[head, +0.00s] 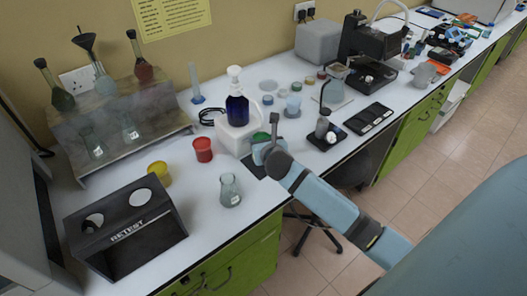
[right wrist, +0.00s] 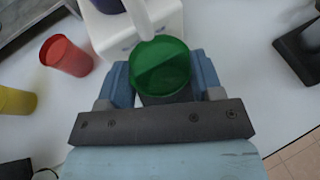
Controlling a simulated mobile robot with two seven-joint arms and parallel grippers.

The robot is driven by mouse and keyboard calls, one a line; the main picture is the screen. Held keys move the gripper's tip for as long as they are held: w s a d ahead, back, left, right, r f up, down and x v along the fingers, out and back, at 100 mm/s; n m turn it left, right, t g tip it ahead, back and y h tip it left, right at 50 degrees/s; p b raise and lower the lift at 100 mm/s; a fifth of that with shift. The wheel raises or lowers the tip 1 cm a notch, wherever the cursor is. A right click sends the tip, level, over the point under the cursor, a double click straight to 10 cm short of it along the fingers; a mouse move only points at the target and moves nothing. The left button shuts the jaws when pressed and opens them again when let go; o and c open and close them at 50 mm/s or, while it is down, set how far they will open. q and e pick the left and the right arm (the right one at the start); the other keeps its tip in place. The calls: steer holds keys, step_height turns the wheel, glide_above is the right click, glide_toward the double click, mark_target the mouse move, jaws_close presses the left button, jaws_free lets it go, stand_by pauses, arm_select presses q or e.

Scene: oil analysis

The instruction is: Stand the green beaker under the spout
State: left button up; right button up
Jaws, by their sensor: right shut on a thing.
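The green beaker (head: 261,136) is at the front right of the white stand, mostly hidden by my right gripper (head: 264,153) in the head view. In the right wrist view the green beaker (right wrist: 160,68) sits between the two blue fingers of my right gripper (right wrist: 162,80), which is shut on it. A pale spout (right wrist: 143,22) reaches down over the beaker's far rim in that view. I cannot tell the height gap. The dark blue bottle (head: 237,110) with a white pump top stands on the white stand (head: 228,136). My left gripper is not in view.
A red cup (head: 203,149), a yellow cup (head: 160,173) and a glass flask (head: 230,190) stand to the left. The black RETEST box (head: 125,228) is at the front left. A stirrer with flask (head: 325,127) and a black scale (head: 369,118) are to the right.

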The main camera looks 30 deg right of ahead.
steer(key=shift+f, duration=1.75)
steer(key=shift+f, duration=0.1)
steer(key=o, duration=1)
steer(key=shift+s, duration=0.1)
steer(key=v, duration=1.2)
